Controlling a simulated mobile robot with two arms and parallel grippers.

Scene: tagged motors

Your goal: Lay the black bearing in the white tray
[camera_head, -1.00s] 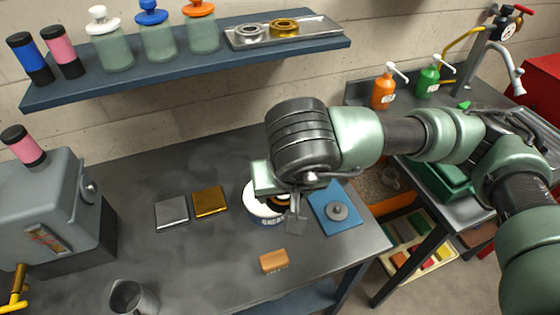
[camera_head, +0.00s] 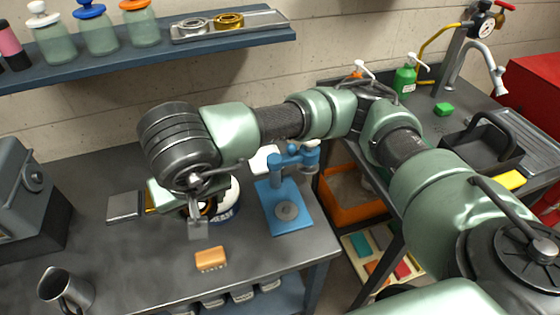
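My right gripper (camera_head: 197,213) hangs from the arm coming in from the right, over the middle of the workbench. A dark ring with an orange-gold part (camera_head: 207,207) shows just under it, partly hidden. I cannot tell whether this is the black bearing, or whether the fingers hold it. A white piece (camera_head: 264,158) shows behind the blue press; it is too hidden to tell whether it is the white tray. My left gripper is not in view.
A white grease tin (camera_head: 231,198) stands close behind the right gripper. A blue press (camera_head: 285,200), an orange block (camera_head: 211,258) and a metal cup (camera_head: 66,290) stand on the workbench. The shelf (camera_head: 130,70) bears jars and a metal holder (camera_head: 226,24) with two rings.

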